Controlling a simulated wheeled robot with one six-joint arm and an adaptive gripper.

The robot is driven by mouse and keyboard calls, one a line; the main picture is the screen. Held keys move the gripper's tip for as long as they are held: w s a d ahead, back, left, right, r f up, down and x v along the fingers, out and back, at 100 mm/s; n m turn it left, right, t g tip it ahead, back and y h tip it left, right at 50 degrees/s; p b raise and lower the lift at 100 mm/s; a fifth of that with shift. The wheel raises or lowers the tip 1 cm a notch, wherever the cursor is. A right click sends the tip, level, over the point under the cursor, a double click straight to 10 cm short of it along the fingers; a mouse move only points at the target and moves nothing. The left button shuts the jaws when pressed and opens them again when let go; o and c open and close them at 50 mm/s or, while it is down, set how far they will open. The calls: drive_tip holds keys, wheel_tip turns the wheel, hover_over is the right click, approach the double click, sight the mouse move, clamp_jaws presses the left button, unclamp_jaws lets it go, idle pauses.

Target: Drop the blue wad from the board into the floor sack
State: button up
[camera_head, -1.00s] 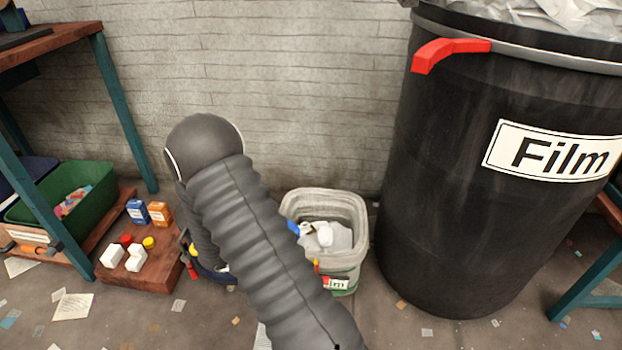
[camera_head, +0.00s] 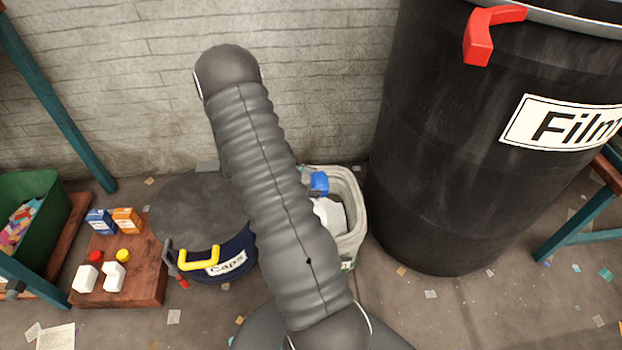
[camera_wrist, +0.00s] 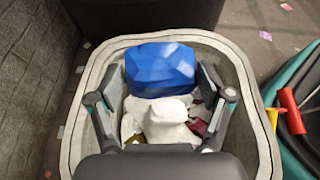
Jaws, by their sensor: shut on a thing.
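The blue wad (camera_wrist: 160,68) is faceted and sits between the fingers of my gripper (camera_wrist: 162,84) in the wrist view. My gripper is shut on it, over the mouth of the pale floor sack (camera_wrist: 247,85). The sack holds white and dark red scraps below the wad. In the head view the sack (camera_head: 352,195) stands against the wall, and the blue wad (camera_head: 320,183) shows inside its rim outline. My arm hides the sack's left part and most of my gripper there. I cannot tell the wad's exact height over the scraps.
A tall black Film barrel (camera_head: 450,150) stands close to the sack's right. A dark Caps bin (camera_head: 205,225) with a yellow handle is to its left. Farther left, a wooden board (camera_head: 150,285) bears bottles and two small boxes. The floor in front has scattered scraps.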

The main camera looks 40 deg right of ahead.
drive_tip(key=shift+f+b, duration=1.15)
drive_tip(key=shift+f, duration=1)
drive_tip(key=o, duration=0.7)
drive_tip(key=v, duration=1.2)
